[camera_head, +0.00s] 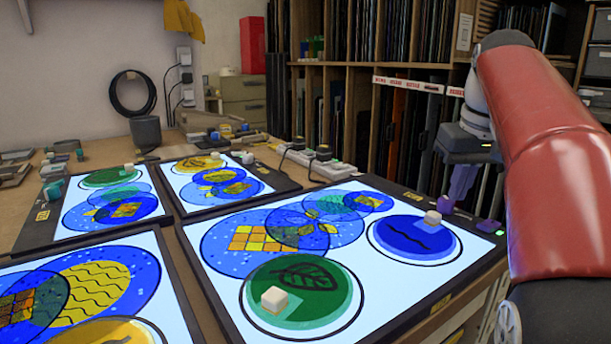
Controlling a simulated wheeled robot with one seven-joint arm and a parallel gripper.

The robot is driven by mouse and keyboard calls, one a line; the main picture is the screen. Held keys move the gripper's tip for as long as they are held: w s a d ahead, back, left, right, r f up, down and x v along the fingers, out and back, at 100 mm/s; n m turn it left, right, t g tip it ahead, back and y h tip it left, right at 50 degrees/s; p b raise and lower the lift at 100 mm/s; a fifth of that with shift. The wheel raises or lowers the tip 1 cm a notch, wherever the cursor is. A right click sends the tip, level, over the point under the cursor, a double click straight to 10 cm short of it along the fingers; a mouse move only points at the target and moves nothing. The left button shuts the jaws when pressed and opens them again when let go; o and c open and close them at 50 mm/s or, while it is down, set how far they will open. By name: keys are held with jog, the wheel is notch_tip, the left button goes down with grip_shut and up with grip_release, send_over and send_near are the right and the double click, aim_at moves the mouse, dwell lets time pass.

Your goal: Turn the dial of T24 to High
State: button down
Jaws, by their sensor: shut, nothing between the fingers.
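Lit light-table panels with dark frames lie on the bench; none of their small yellow tags is readable, so I cannot tell which is T24. A teal dial (52,190) sits on the far-left panel's frame. Dial settings are too small to read. My gripper (462,190) hangs down from my red arm at the right, just above and right of the purple dial. Its narrow fingers are together and empty, and appear apart from the dial.
Overlapping blue, green and yellow glass discs lie on the panels. Pale blocks stand on a green disc (303,290) and a blue disc (413,238). A grey pot (146,132) and small boxes stand behind. Shelves (375,100) of upright sheets rise behind the bench.

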jog(key=shift+s+b+x, duration=0.15)
jog(key=shift+b+x, duration=0.15)
jog(key=shift+x, duration=0.35)
jog(key=shift+s+b+x, duration=0.15)
jog(key=shift+b+x, duration=0.1)
jog(key=shift+x, duration=0.35)
jog(key=shift+f, duration=0.1)
jog(key=shift+w+p, duration=0.3)
jog(key=shift+p, duration=0.05)
jog(key=shift+d+p, duration=0.15)
jog(key=shift+p, duration=0.45)
jog(key=shift+s, duration=0.35)
jog(key=w+v, duration=0.1)
jog(key=v, duration=0.4)
jog(key=shift+r, duration=0.6)
